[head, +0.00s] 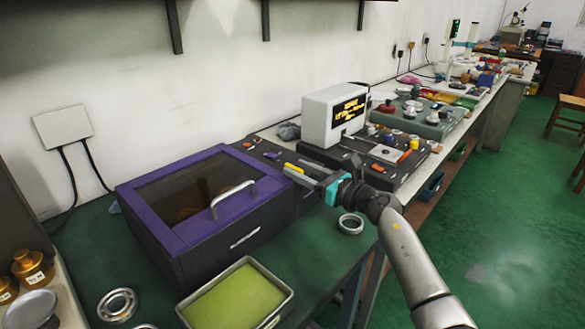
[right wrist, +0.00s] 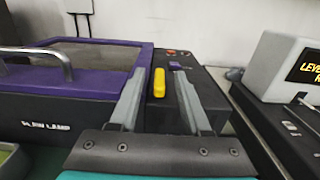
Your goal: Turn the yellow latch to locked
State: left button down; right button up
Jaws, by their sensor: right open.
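The yellow latch (right wrist: 159,83) is a short bar on top of the dark housing (right wrist: 190,100) beside the purple-lidded box. In the right wrist view it points away from me, between the two grey fingers of my right gripper (right wrist: 158,74). The fingers are apart, with a gap visible on each side of the latch. In the head view the latch (head: 293,168) shows as a small yellow piece at the fingertips of my right gripper (head: 299,174). Whether the fingers reach down to its height is hard to tell. My left gripper is out of view.
The purple-lidded box (head: 180,238) with a metal handle stands left of the gripper. A grey display unit (head: 323,122) stands behind it to the right. A bearing ring (head: 351,223) lies below the gripper, and a green tray (head: 222,308) sits in front of the box.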

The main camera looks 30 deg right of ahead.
jog(key=shift+x, duration=1.3)
jog(key=shift+c, duration=0.4)
grip_shut()
